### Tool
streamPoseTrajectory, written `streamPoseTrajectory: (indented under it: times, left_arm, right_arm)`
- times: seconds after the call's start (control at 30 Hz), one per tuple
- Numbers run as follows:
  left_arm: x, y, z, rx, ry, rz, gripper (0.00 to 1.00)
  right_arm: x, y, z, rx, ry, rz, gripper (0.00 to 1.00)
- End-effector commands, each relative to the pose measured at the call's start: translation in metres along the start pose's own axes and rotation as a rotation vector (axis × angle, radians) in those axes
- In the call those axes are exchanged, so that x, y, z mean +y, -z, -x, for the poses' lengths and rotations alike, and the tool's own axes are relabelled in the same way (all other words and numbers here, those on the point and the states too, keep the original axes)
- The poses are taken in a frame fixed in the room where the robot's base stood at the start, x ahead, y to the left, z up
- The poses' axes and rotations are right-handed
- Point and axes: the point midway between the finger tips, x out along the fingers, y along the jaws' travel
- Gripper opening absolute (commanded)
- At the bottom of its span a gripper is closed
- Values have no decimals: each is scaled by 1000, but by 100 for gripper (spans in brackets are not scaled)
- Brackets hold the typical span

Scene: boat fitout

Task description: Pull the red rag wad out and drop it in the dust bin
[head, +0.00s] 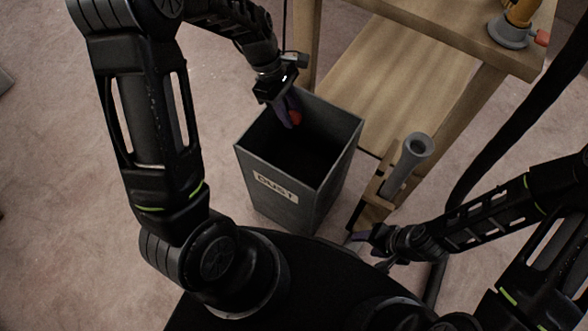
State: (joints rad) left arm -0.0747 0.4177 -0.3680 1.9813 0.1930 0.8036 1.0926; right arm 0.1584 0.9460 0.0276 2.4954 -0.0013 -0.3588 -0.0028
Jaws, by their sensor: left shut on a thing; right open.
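The dust bin (274,196) is a dark grey, open-topped square box with a "DUST" label on its front wall, standing on the floor. My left gripper (291,109) is over the bin's far left rim, pointing down into its mouth. It is shut on the red rag wad (295,118), a small red piece that shows between its purple fingers, partly hidden by them. My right gripper (358,240) is open and empty, low to the right of the bin, beside the wooden stand.
A grey pipe (408,163) is held at a tilt on a wooden stand right of the bin. A wooden bench (400,75) with a lower shelf stands behind. A yellow and grey tool (513,27) is on its top. A black hose hangs at right.

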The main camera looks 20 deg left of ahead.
Motion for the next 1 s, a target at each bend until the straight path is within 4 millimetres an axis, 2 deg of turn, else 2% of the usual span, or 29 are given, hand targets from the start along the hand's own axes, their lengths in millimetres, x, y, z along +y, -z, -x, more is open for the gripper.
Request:
streamPoseTrajectory:
  times: [0.43, 0.6, 0.9, 0.93, 1.0]
  left_arm:
    - [0, 17, -48, 0, 0, -1, 0]
    - [0, 20, -54, 0, 0, -2, 0]
    - [0, 19, -53, 0, 0, -2, 0]
    - [0, 19, -53, 0, 0, -2, 32]
    - [0, 19, -53, 0, 0, -2, 38]
  right_arm:
    - [18, 0, -47, 0, 0, -5, 53]
    - [21, -1, -53, 0, 0, -5, 53]
    - [20, 0, -52, 0, 0, -5, 53]
    - [20, 0, -52, 0, 0, -5, 53]
    - [20, 0, -52, 0, 0, -5, 53]
